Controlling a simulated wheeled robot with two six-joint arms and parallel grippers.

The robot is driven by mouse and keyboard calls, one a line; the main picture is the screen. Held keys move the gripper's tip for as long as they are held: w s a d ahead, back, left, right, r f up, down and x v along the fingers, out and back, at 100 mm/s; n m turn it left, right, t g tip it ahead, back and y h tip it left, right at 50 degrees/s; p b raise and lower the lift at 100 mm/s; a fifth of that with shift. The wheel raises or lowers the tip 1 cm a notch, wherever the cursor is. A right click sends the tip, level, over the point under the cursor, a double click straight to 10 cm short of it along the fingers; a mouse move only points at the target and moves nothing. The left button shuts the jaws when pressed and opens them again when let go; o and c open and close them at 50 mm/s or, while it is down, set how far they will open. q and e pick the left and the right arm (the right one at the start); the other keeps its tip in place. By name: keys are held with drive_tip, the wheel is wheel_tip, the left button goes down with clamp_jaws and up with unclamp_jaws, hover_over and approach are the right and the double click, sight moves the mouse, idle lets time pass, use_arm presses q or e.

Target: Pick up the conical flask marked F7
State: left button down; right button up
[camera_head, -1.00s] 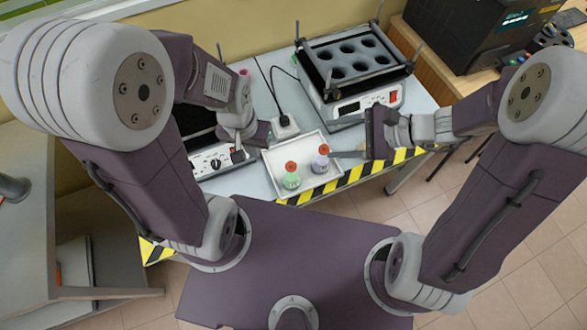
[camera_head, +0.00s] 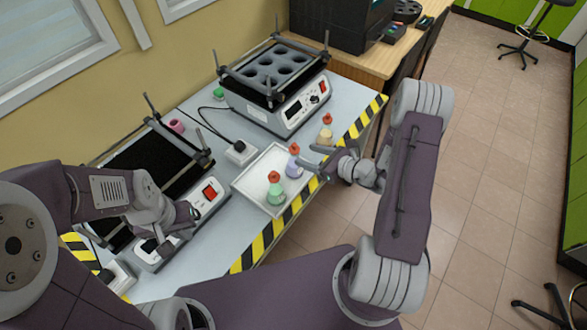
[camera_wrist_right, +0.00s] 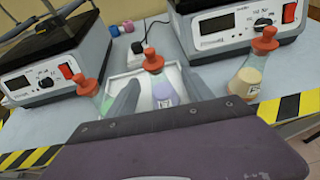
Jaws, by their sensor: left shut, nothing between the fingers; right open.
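Three conical flasks with red stoppers are in view, and I cannot read a mark F7 on any. The green flask (camera_head: 276,192) and the purple flask (camera_head: 293,166) stand upright on the white tray. The yellowish flask (camera_head: 325,136) stands on the table beyond it. My right gripper (camera_head: 311,159) is open beside the purple flask. In the right wrist view, the purple flask (camera_wrist_right: 164,95) shows between the fingers, the green flask (camera_wrist_right: 88,88) left and the yellowish flask (camera_wrist_right: 245,80) right. My left gripper (camera_head: 192,217) is shut and empty by the left device.
The white tray (camera_head: 247,181) lies near the striped table edge (camera_head: 264,243). A device with a block of round wells (camera_head: 277,85) stands behind, and a black-topped device (camera_head: 155,160) stands left. A white plug box (camera_head: 240,152) with a black cable sits behind the tray.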

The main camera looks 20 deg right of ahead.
sight(299, 154)
drive_tip(key=w+a, duration=0.1)
drive_tip(key=w+a+f, duration=0.1)
drive_tip(key=shift+w+a, duration=0.15)
drive_tip(key=shift+a, duration=0.25)
drive_tip(key=shift+w+f, duration=0.15)
drive_tip(key=shift+w, duration=0.2)
drive_tip(key=p+x, duration=0.1)
drive_tip(key=x, duration=0.3)
drive_tip(key=shift+w+a, duration=0.3)
drive_tip(key=shift+s, duration=0.1)
clamp_jaws()
idle(0.4)
